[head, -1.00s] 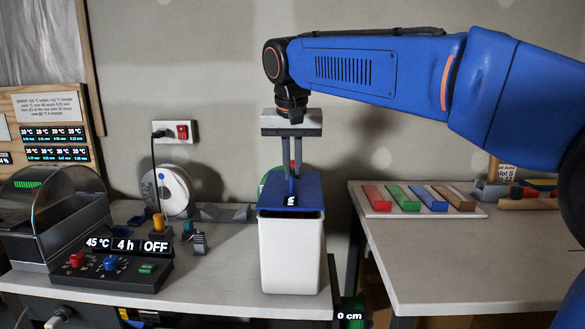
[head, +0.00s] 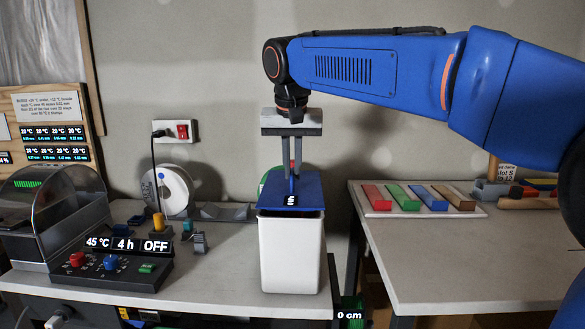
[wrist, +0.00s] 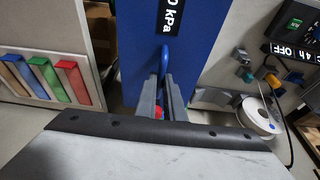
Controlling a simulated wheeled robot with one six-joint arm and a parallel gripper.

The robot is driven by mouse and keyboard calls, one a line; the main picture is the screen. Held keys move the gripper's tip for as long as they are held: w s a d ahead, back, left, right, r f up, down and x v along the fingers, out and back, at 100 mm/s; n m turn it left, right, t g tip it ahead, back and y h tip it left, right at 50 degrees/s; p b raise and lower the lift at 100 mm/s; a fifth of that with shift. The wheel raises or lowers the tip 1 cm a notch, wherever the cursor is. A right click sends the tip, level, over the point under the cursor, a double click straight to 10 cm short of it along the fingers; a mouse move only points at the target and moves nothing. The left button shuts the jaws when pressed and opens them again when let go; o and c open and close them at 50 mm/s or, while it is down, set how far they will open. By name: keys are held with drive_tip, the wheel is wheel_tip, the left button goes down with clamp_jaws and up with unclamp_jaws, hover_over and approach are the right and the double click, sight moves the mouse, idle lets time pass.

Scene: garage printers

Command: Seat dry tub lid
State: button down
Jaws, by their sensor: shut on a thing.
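The white dry tub (head: 291,255) stands upright on the bench near its right end. The blue lid (head: 287,190) is over the tub's mouth, with a dark gap showing along the front between lid and rim. My gripper (head: 294,176) points straight down and is shut on the lid's blue handle. In the wrist view the lid (wrist: 180,75) shows from above with a small display reading "0 kPa", and my gripper's fingers (wrist: 164,100) close around its looped handle (wrist: 167,58). The tub is hidden in the wrist view.
A dryer control box (head: 118,265) reads 45 °C, 4 h, OFF. A white spool (head: 166,192) stands behind it. Coloured bars on a white board (head: 385,211) lie on the right table. A gap separates bench and table.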

drive_tip(key=shift+f, duration=0.9)
drive_tip(key=c, duration=1.8)
unclamp_jaws()
drive_tip(key=v, duration=1.7)
drive_tip(key=shift+r, duration=0.15)
drive_tip(key=shift+s, duration=0.1)
